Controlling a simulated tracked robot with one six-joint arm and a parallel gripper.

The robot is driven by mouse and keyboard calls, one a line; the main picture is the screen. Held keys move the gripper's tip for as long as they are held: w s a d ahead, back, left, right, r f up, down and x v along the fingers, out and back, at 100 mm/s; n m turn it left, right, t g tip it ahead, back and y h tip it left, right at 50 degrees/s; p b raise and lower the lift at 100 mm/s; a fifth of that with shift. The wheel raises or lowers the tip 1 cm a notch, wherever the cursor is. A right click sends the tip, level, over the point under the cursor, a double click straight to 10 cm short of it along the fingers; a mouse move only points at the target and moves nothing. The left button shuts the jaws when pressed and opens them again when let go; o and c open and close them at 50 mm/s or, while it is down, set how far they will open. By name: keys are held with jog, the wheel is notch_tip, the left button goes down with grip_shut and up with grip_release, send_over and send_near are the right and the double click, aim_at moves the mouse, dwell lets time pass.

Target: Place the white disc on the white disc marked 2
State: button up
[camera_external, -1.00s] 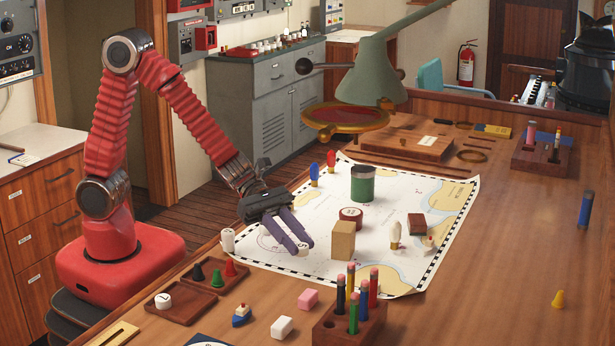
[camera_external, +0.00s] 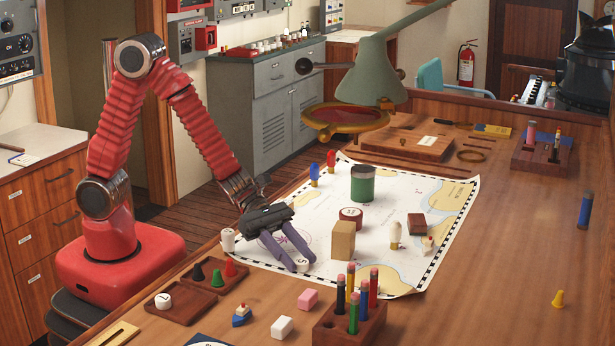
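My gripper (camera_external: 301,265) is over the near left part of the chart, its two purple fingers pointing down toward the front. A small white disc (camera_external: 302,267) is between the fingertips, mostly hidden by them; it looks gripped and close to the chart surface. A white piece (camera_external: 228,240) with a dark mark, tall like a short stack, stands at the chart's left edge, left of my gripper. Another white disc (camera_external: 163,301), marked 1, lies on the wooden tray at the front left. I cannot read a 2 on any disc.
A tan wooden block (camera_external: 343,241) stands just right of my gripper, with a dark red round piece (camera_external: 351,216) behind it. A green can (camera_external: 362,184) is farther back. A pencil holder (camera_external: 335,326) stands in front.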

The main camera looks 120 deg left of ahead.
jog(key=shift+o, duration=0.7)
jog(key=shift+s, duration=0.1)
jog(key=shift+s+a+r, duration=0.3)
jog(key=shift+s, duration=0.15)
jog(key=v, duration=1.2)
jog(key=shift+s+f, duration=0.1)
jog(key=shift+s, duration=0.25)
jog(key=shift+o, duration=0.5)
